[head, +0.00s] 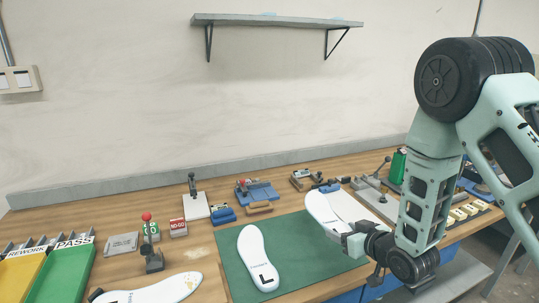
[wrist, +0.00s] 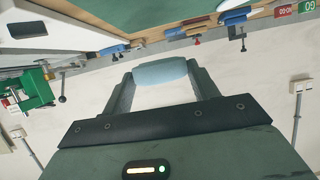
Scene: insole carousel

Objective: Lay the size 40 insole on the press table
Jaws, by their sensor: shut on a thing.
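My gripper (head: 350,240) is shut on a white insole (head: 322,208) over the right part of the green mat (head: 290,240). I cannot tell whether this insole touches the mat. In the wrist view my gripper (wrist: 160,75) has a pale blue-grey piece between its fingers. Another white insole (head: 257,255) with a dark L-shaped mark lies on the left half of the mat. A further white insole (head: 165,290) is at the front left, cut by the picture edge. No size number is readable, and I cannot tell which surface is the press table.
A yellow REWORK bin (head: 20,272) and a green PASS bin (head: 68,270) stand at the left. A red-knobbed lever (head: 150,245) and GO and NO-GO blocks (head: 178,227) stand beside the mat. Clamps and fixtures line the back. A shelf (head: 275,21) hangs above.

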